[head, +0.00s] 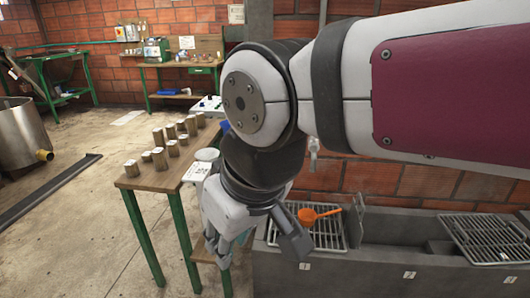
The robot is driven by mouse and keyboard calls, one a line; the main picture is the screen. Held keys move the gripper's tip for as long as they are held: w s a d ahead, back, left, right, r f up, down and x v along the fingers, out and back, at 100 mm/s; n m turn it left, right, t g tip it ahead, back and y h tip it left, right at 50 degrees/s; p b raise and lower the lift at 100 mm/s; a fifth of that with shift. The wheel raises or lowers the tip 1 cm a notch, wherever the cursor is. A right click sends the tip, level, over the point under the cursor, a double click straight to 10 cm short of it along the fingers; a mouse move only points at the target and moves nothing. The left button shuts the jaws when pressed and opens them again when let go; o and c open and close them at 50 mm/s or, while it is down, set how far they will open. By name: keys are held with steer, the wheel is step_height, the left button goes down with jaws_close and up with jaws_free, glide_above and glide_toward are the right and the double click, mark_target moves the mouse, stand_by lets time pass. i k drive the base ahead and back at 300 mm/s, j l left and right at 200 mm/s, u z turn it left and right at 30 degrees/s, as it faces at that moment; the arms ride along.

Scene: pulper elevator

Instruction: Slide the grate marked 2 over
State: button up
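A metal grate (492,237) lies askew on the grey concrete trough (385,278) at the right, cut off by the frame edge. The label 2 (409,275) is on the trough's front, left of this grate and below an uncovered stretch; the label 3 (509,279) is below the grate. Another grate (328,238) lies above the label 1 (304,266). I cannot tell for sure which grate the number 2 belongs to. My gripper (232,253) hangs fingers down left of the trough, apart from the right grate. My arm hides part of it, and its opening is unclear.
An orange ladle (314,214) lies on the left grate. A grey plate (356,218) stands upright beside it. The floor further left is mostly open, with a dark strip (48,187).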

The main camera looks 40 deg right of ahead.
mark_target(462, 231)
steer(key=z, duration=2.05)
steer(key=j+z, duration=0.1)
steer(key=z, duration=0.25)
steer(key=j+z, duration=0.1)
steer(key=z, duration=0.55)
steer(key=i+l+u, duration=0.15)
steer(key=i+l, duration=1.8)
steer(key=l, duration=0.15)
